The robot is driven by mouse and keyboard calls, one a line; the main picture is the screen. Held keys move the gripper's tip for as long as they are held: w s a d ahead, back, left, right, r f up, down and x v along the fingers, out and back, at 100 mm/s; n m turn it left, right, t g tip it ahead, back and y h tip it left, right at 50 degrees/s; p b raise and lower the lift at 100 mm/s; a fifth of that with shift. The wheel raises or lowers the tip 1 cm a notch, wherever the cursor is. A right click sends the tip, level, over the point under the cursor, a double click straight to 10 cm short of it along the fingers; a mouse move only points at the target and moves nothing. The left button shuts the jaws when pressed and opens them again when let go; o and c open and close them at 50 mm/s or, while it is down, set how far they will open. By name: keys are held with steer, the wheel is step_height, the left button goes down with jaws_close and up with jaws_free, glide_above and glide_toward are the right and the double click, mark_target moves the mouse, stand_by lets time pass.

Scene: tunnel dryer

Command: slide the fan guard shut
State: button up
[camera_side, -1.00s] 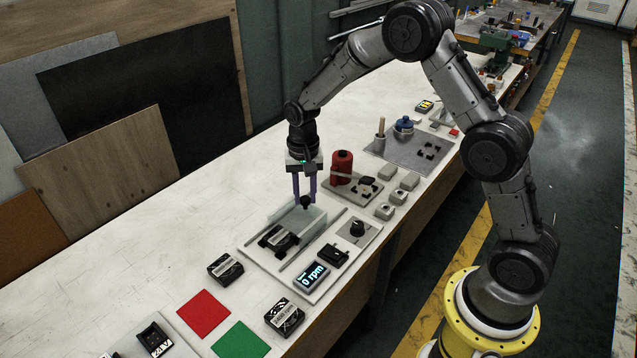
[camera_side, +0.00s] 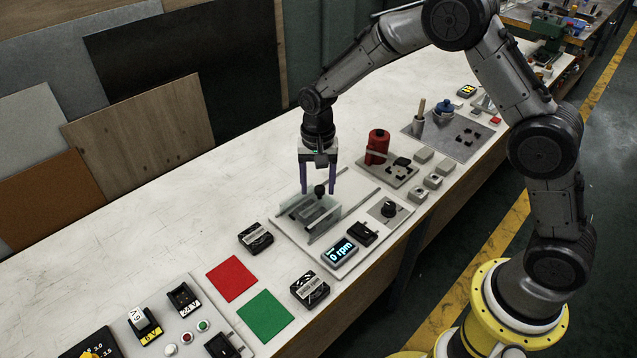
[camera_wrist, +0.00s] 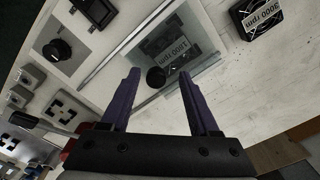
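The fan guard (camera_side: 293,202) is a clear pane cover on two rails, with a black knob (camera_side: 319,191) on top. It lies over the fan unit, whose "1000 rpm" label (camera_wrist: 172,45) shows through the pane in the wrist view. My gripper (camera_side: 318,193) has its two purple fingers spread on either side of the knob. In the wrist view the knob (camera_wrist: 156,77) lies between the fingertips (camera_wrist: 159,74), with a gap visible on both sides. My gripper is open and holds nothing.
Beside the guard on the plate are a dial (camera_side: 389,208), a black switch (camera_side: 362,233) and a display reading 0 rpm (camera_side: 340,251). Black units (camera_side: 256,238) and (camera_side: 310,288) stand nearby. A red cylinder (camera_side: 377,147) stands behind.

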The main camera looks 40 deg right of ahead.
step_height(320, 180, up, 14)
stand_by(0.6)
steer(key=shift+d+f, duration=0.1)
steer(key=s+d+r+t, duration=0.4)
steer(key=s+r, duration=0.9)
steer(key=r, duration=0.1)
steer(key=s+f+n, duration=0.3)
steer(key=s+n, duration=0.1)
steer(key=s, duration=0.4)
steer(key=s+d+f+n+t, duration=0.1)
steer(key=s+f+n, duration=0.3)
steer(key=s, duration=0.4)
steer(key=shift+d+n+t, duration=0.2)
steer(key=shift+n+t, duration=0.1)
steer(key=shift+n, duration=0.2)
